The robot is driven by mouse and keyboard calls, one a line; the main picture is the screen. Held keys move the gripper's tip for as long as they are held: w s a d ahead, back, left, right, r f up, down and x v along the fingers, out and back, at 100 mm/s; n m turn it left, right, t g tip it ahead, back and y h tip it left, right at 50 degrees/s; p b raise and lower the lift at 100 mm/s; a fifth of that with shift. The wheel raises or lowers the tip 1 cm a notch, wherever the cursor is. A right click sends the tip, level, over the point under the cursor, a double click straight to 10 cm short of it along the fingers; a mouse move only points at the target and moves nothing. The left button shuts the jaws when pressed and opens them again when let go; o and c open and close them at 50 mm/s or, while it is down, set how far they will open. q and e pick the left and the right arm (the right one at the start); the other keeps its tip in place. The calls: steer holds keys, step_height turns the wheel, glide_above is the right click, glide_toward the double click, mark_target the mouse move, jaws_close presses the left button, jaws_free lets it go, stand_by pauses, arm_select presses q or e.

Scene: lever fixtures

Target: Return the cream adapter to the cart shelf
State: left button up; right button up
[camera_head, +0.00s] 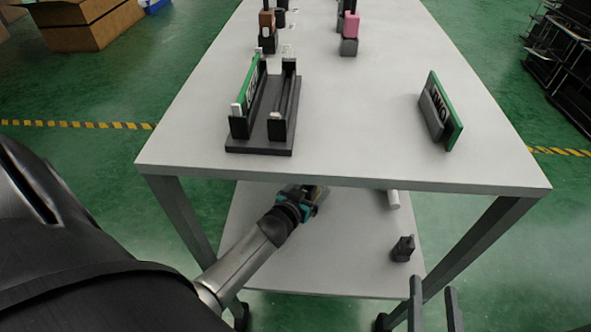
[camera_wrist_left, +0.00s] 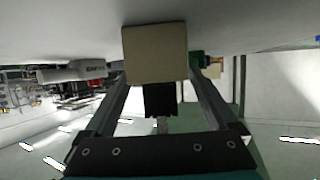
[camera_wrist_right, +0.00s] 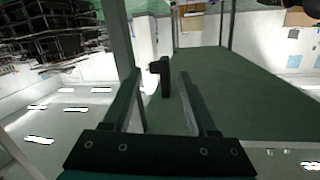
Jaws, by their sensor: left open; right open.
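The cream adapter (camera_wrist_left: 155,53) is a box-shaped block in the left wrist view, at the far end of my left gripper (camera_wrist_left: 158,82). The open fingers lie at either side of it; I cannot tell whether they touch it. A black part shows just below it in that picture. In the head view my left gripper (camera_head: 316,194) reaches under the tabletop, over the cart shelf (camera_head: 290,272), and the adapter is hidden there. My right gripper (camera_head: 432,292) is open and empty, at the lower right of the head view.
A small black block (camera_head: 403,248) stands on the shelf's right part; a pale cylinder (camera_head: 393,199) is partly under the tabletop (camera_head: 350,130). On top are a dark rack with a green board (camera_head: 262,125), another green board (camera_head: 440,112) and several small blocks. Cart legs flank the shelf.

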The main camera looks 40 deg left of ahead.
arm_select(q)
steer(key=shift+s+d+r+p, duration=0.1)
steer(key=shift+s+r+p, duration=0.2)
steer(key=shift+s, duration=0.25)
steer(key=shift+p+v, duration=0.45)
steer(key=shift+v, duration=0.3)
steer(key=shift+p+v, duration=0.45)
steer(key=shift+v, duration=0.4)
steer(key=shift+s+d+r+p, duration=0.15)
steer(key=shift+s+p, duration=0.15)
steer(key=shift+s, duration=0.2)
steer(key=shift+p+v, duration=0.55)
steer(key=shift+v, duration=0.65)
steer(key=shift+p+v, duration=0.6)
steer(key=shift+v, duration=0.55)
steer(key=shift+s+r, duration=0.2)
steer(key=shift+s, duration=0.3)
steer(key=s+d+r+m+g+h, duration=0.2)
steer(key=s+d+r+m+g, duration=0.2)
steer(key=s+d+r+g, duration=0.3)
steer(key=s+d+r, duration=0.3)
steer(key=s+d, duration=0.2)
steer(key=shift+g+h, duration=0.4)
arm_select(e)
steer(key=s+d+f+g+h, duration=0.2)
steer(key=s+d+g+h, duration=0.2)
steer(key=d+g, duration=0.6)
steer(key=shift+s+d+h, duration=0.15)
steer(key=shift+s+h, duration=0.25)
steer(key=shift+h, duration=0.2)
